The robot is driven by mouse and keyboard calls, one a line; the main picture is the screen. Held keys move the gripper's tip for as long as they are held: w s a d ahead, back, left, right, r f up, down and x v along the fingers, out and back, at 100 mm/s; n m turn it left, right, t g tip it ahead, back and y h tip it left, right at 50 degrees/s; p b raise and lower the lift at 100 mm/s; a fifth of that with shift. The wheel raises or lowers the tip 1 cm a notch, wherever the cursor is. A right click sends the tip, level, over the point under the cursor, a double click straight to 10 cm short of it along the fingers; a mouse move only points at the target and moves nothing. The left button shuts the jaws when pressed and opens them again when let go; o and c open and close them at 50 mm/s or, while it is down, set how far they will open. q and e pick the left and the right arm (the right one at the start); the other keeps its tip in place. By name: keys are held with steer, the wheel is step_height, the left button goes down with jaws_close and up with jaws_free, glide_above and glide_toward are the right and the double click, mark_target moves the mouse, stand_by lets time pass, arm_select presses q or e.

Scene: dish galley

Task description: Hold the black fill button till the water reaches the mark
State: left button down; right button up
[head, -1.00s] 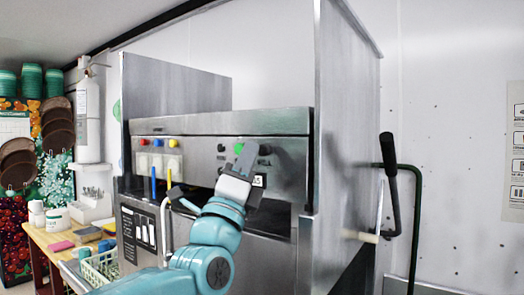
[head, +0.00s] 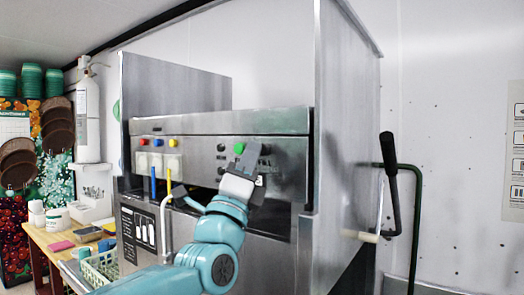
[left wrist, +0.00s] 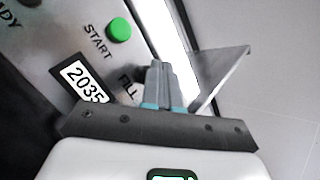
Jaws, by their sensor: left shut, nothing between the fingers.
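My left gripper (head: 246,160) is shut and empty, with its tips at the steel control panel (head: 285,155), just right of and below the green START button (head: 239,148). In the left wrist view the shut fingers (left wrist: 160,72) point at the panel beside the FILL label (left wrist: 128,85). The green button (left wrist: 118,29) and a number display reading 2035 (left wrist: 82,78) show to their left. The black fill button is not seen; the fingers hide that spot, and I cannot tell whether they touch it. Neither water nor a mark is visible. My right gripper is not in view.
Red, blue and yellow knobs (head: 158,142) sit on the panel's left. A tall steel side wall (head: 345,150) stands close right of the panel, with a black-handled lever (head: 390,180) beyond it. A wooden table (head: 45,240) with bottles and sponges is at left.

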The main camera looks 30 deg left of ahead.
arm_select(q)
steer(key=shift+s, duration=0.1)
steer(key=shift+w, duration=0.55)
stand_by(1.6)
steer(key=shift+s, duration=0.1)
stand_by(1.7)
steer(key=shift+s+b, duration=0.6)
steer(key=shift+s, duration=0.2)
steer(key=shift+s+a+b, duration=0.2)
steer(key=shift+s+b, duration=1.2)
steer(key=shift+s, duration=1.1)
